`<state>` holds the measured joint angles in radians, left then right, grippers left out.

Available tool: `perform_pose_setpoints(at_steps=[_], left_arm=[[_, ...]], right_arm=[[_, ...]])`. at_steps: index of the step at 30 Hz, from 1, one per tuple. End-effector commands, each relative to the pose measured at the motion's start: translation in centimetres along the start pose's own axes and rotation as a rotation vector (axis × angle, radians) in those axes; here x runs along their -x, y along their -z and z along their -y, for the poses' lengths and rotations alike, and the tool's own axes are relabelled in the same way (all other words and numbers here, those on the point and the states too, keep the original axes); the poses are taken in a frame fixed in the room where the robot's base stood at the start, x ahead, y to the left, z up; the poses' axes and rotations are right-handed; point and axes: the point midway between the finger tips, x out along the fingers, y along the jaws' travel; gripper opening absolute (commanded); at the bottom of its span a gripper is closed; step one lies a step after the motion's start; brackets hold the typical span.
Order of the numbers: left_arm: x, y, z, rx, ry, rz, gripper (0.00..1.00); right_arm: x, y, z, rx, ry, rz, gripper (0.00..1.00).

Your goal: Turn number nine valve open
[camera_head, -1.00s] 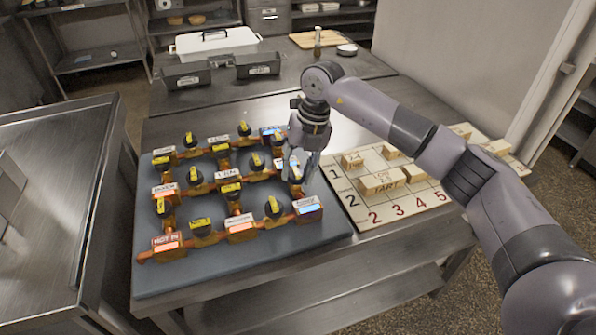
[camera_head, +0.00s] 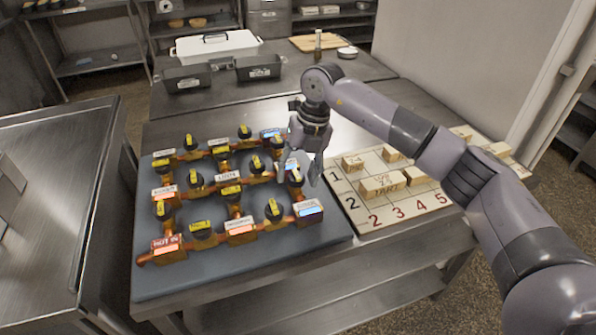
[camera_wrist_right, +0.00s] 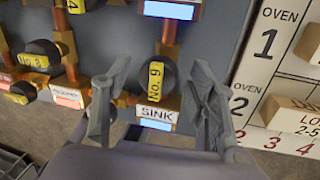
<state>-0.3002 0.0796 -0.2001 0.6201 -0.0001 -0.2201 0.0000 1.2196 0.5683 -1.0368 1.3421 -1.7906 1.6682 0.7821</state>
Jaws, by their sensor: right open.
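The number nine valve (camera_wrist_right: 155,82) is a round black knob with a yellow strip reading "No. 9". In the right wrist view its strip lies roughly in line with the copper pipe, above the "SINK" sign (camera_wrist_right: 157,114). In the head view the valve (camera_head: 296,179) is on the right side of the pipe board (camera_head: 250,256), partly hidden by my gripper. My right gripper (camera_head: 300,172) is open, with one finger on each side of the knob; gaps show between fingers and knob in the wrist view. My left gripper is not in view.
Other black valves with yellow strips stand close by, including No. 4 (camera_wrist_right: 40,56). An oven number board (camera_head: 356,211) with wooden blocks (camera_head: 382,184) lies just right of the gripper. Black trays (camera_head: 187,78) and a white dish (camera_head: 216,44) stand behind.

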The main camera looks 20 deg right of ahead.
Motion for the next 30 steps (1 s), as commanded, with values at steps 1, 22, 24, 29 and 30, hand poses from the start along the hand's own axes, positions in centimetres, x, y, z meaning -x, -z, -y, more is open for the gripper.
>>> perform_pose_setpoints(at_steps=[1, 22, 24, 29, 30], left_arm=[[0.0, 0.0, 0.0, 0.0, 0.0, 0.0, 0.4], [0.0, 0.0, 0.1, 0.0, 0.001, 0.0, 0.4], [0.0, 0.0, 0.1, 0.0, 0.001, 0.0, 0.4], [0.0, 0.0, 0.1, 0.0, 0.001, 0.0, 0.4], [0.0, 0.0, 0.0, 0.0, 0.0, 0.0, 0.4]], right_arm=[[0.0, 0.0, 0.0, 0.0, 0.0, -0.001, 0.54], [8.2, -0.1, 0.0, -0.001, -0.001, 0.004, 0.54], [9.4, -0.1, 0.0, -0.002, 0.0, 0.003, 0.54], [11.3, -0.1, 0.0, -0.001, 0.0, 0.001, 0.54], [11.6, -0.1, 0.0, -0.001, 0.0, 0.001, 0.54]])
